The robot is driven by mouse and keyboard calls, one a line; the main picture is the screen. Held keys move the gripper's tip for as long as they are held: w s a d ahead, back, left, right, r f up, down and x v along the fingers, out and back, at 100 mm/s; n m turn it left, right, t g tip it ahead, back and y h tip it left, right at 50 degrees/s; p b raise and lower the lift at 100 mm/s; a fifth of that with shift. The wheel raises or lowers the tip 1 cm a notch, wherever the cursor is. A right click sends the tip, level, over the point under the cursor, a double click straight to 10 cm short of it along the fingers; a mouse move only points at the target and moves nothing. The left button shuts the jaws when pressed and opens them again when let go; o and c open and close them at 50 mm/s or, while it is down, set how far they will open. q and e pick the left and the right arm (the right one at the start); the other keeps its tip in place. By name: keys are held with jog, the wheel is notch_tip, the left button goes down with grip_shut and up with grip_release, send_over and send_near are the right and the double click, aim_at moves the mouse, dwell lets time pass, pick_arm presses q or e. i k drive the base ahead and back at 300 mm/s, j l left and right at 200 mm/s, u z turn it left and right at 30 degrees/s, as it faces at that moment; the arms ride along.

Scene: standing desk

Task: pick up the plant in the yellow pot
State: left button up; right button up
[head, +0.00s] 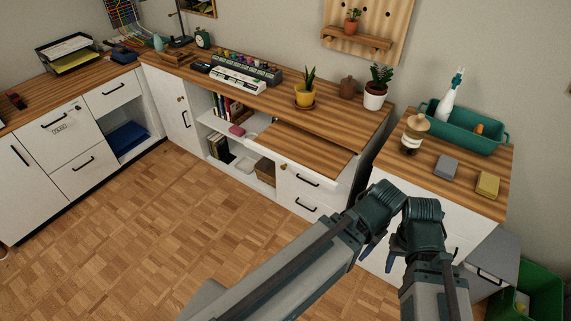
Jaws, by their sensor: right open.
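The plant in the yellow pot (303,96) stands upright on the wooden desk top, on a small orange-brown saucer. It has a few upright pointed green leaves. My right gripper (379,256) is low in the head view, right of and nearer than the plant. Its blue-tipped fingers are apart and nothing shows between them. It is well away from the pot. My left gripper does not show.
A plant in a white pot (374,95) and a brown lidded jar (348,88) stand to the right on the desk. A keyboard (238,80) lies to the left. A lower wooden board (305,147) juts out in front. The parquet floor (150,220) is clear.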

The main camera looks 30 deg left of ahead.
aim_at(305, 92)
jog(key=i+j+z, duration=0.1)
jog(key=i+j, duration=0.15)
jog(key=j, duration=0.15)
jog(key=i+j+z, duration=0.1)
jog(key=j, duration=0.3)
jog(key=i+j+z, duration=0.15)
jog(key=i+j, duration=0.2)
jog(key=j, duration=0.4)
jog(key=k+j+z, duration=0.15)
jog(key=j, duration=0.2)
jog(key=k+j, duration=0.1)
jog(key=j, duration=0.3)
jog(key=k+j+z, duration=0.15)
jog(key=j, duration=0.6)
jog(key=k+z, duration=0.05)
